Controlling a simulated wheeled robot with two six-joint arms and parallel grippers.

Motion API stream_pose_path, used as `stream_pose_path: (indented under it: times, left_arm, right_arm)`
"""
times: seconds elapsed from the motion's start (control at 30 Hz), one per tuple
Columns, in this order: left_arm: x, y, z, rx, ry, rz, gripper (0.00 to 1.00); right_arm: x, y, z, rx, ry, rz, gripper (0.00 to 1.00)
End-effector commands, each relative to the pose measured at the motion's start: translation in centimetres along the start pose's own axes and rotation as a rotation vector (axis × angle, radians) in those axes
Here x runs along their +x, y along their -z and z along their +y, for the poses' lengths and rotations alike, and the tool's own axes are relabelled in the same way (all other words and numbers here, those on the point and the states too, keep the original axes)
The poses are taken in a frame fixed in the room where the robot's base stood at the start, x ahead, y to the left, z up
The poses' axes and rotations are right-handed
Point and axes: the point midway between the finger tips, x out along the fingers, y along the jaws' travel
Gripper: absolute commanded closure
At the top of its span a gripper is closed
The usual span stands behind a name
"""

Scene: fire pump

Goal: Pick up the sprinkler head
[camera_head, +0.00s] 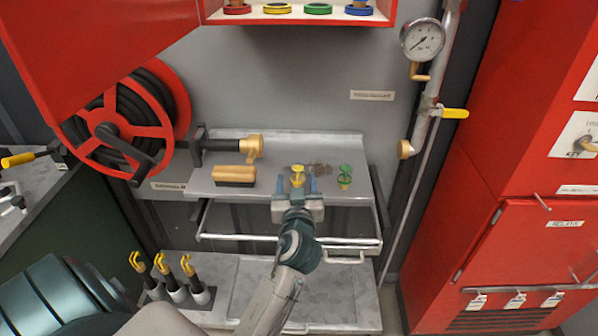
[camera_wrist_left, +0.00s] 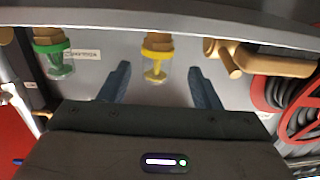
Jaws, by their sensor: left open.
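A yellow sprinkler head (camera_head: 298,178) stands on the grey metal shelf (camera_head: 215,190), and a green one (camera_head: 345,178) stands to its right. My left gripper (camera_head: 297,187) is open and empty, its two blue fingers pointing at the yellow head from the front. In the left wrist view the yellow head (camera_wrist_left: 157,58) shows between the spread fingers (camera_wrist_left: 160,82), slightly beyond their tips. The green head (camera_wrist_left: 55,60) is outside the fingers at the left there. Whether a finger touches the yellow head cannot be told. My right gripper is not in view.
A red hose reel (camera_head: 125,115) is at the left. A rail (camera_head: 285,239) runs below the shelf's front. A pipe with a gauge (camera_head: 422,40) stands right.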

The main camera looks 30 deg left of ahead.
Motion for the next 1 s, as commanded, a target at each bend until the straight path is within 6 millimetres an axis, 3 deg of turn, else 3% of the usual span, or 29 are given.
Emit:
stream_pose_path:
  times: [0.23,0.5,0.8,0.83,1.0]
  left_arm:
    - [1.8,0.2,0.1,0.001,0.0,0.0,0.43]
    - [5.6,0.0,0.3,0.003,0.0,0.0,0.43]
    - [6.2,-0.3,0.3,-0.001,0.0,-0.001,0.43]
    - [6.2,-0.3,0.3,-0.001,0.0,-0.001,0.45]
    - [6.1,-0.3,0.3,-0.001,0.0,-0.002,0.78]
  right_arm:
    - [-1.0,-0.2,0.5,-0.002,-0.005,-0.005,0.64]
    - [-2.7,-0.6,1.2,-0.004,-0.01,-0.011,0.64]
    - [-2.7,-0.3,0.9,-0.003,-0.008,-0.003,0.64]
    - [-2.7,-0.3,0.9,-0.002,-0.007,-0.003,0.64]
    - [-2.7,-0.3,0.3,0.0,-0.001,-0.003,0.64]
